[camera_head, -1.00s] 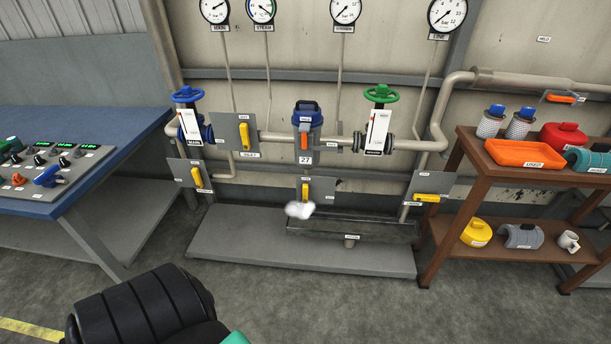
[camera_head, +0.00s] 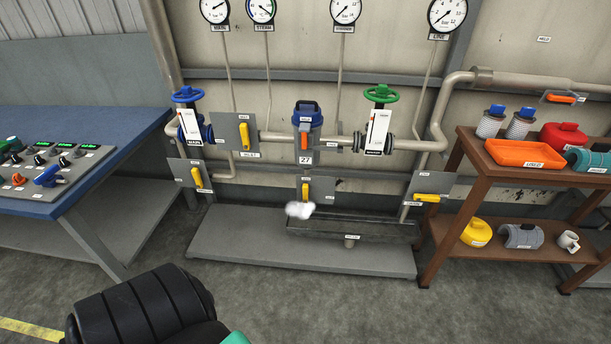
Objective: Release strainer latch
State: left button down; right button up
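The strainer (camera_head: 307,116) is a blue-capped housing in the middle of the pipe run, with a tag reading 27 below it. Its orange latch (camera_head: 304,141) stands upright on the front of the housing. Under it a yellow drain lever (camera_head: 305,192) points down on a grey plate, with a white puff (camera_head: 299,210) at its lower end. Neither of my grippers is in view. Only a black ribbed part of my own arm, with a bit of green, shows at the bottom left, well short of the pipes.
Blue (camera_head: 187,94) and green (camera_head: 381,93) handwheels flank the strainer. A drain trough (camera_head: 352,231) lies below. A control desk (camera_head: 85,120) stands left. A brown shelf (camera_head: 474,157) with an orange tray (camera_head: 524,152) and several parts stands right. The floor in front is clear.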

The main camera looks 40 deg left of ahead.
aim_at(304, 127)
jog(key=u, duration=1.4)
